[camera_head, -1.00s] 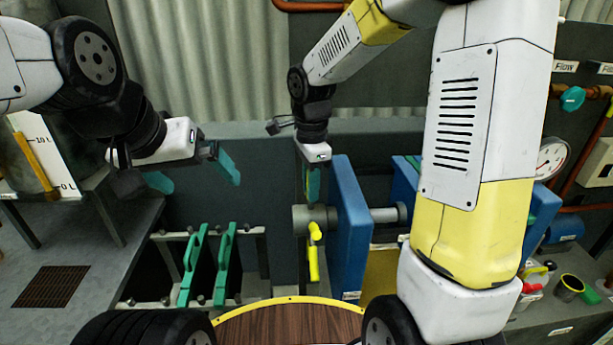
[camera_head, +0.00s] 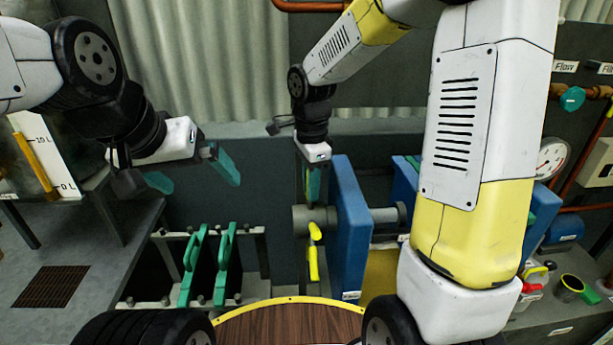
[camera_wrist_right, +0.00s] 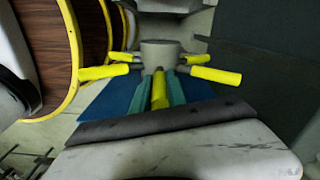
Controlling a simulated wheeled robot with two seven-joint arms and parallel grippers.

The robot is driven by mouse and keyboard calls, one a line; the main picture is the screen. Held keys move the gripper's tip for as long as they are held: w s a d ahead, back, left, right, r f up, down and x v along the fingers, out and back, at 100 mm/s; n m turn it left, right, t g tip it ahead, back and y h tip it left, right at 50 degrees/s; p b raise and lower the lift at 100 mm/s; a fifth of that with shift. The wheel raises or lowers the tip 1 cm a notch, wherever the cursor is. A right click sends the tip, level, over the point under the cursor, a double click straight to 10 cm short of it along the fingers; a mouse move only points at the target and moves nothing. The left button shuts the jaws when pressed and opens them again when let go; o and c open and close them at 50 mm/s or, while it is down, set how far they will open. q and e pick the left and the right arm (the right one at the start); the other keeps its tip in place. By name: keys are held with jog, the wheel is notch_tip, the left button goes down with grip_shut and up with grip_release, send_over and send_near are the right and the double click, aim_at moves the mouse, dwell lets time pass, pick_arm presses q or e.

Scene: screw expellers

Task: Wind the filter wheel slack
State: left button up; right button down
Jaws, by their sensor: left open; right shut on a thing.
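The filter wheel has a grey hub (camera_head: 300,219) with yellow handles (camera_head: 313,263), in front of a blue plate (camera_head: 350,225) in the head view. In the right wrist view several yellow handles (camera_wrist_right: 215,75) spread around the grey hub (camera_wrist_right: 160,52). My right gripper (camera_head: 314,186) reaches down to the wheel from above. In the right wrist view its teal fingers (camera_wrist_right: 163,88) are shut on one yellow handle (camera_wrist_right: 159,92). My left gripper (camera_head: 191,174) is open and empty, raised at the left, well apart from the wheel.
Green-handled plates (camera_head: 224,262) hang on a grey rack left of the wheel. A round wooden top with a yellow rim (camera_head: 285,300) lies in front. A pressure gauge (camera_head: 551,158) and copper pipes are at the right. A grey bench with a grate (camera_head: 50,287) is at the left.

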jog(key=shift+w, duration=0.1)
jog(key=shift+w+f+g, duration=0.15)
jog(key=shift+w+g, duration=0.7)
jog(key=shift+g, duration=0.05)
jog(key=shift+w+f+g, duration=0.15)
jog(key=shift+w+g, duration=0.65)
jog(key=shift+g, duration=0.1)
jog(key=shift+w+f+g, duration=0.35)
jog(key=shift+w+g, duration=0.3)
jog(key=shift+g, duration=0.2)
jog(key=shift+w+f+g, duration=0.3)
jog(key=shift+w+g, duration=0.35)
jog(key=shift+g, duration=0.2)
pick_arm(q)
jog(key=shift+c, duration=0.2)
